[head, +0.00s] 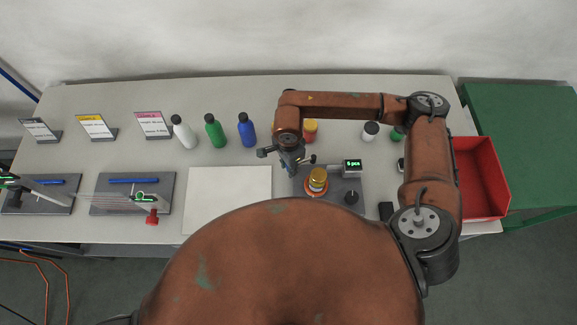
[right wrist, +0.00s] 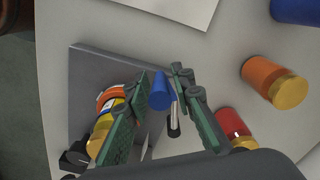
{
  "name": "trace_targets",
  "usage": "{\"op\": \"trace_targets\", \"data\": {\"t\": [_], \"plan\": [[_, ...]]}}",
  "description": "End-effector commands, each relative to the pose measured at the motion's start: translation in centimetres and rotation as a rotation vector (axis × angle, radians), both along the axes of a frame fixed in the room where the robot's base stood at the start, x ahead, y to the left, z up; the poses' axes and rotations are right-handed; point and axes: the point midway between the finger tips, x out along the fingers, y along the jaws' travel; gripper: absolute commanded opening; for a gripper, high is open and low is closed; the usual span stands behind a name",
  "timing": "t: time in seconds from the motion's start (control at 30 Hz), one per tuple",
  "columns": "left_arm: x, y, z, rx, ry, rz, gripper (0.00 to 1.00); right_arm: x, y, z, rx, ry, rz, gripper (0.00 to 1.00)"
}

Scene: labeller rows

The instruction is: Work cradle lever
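The cradle station is a dark grey base plate (head: 330,173) right of the white sheet, with a small green-lit display (head: 353,167) on it. A blue lever handle (right wrist: 160,88) shows in the right wrist view beside a thin silver rod with a black end (right wrist: 174,124). My right gripper (right wrist: 161,74) has a finger on each side of the handle; whether they press on it is unclear. The jar is partly hidden behind the left finger there. My left gripper is not in view.
White (head: 185,134), green (head: 215,131) and blue (head: 247,131) bottles stand at the back. A red bin (head: 482,178) is at the right. The white sheet (head: 228,190) is bare. Two similar plates lie at the left.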

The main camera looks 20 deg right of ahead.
Motion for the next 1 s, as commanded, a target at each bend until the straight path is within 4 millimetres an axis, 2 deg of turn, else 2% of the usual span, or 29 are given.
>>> {"op": "trace_targets", "data": {"t": [0.33, 0.47, 0.57, 0.8, 1.0], "plan": [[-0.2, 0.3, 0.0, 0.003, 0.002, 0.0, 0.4, 0.0, 0.0, 0.0, 0.0, 0.0, 0.0, 0.29], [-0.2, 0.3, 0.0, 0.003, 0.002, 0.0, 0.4, 0.1, 0.0, 0.9, -0.001, -0.001, 0.0, 0.29], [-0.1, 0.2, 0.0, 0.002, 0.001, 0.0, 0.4, 0.1, 0.0, 2.5, 0.0, -0.003, 0.0, 0.29], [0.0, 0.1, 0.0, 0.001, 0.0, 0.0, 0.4, 0.1, 0.0, 7.6, -0.001, -0.004, 0.001, 0.29], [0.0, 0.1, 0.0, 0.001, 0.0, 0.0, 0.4, 0.1, 0.0, 10.7, 0.0, -0.002, 0.0, 0.29]]}}
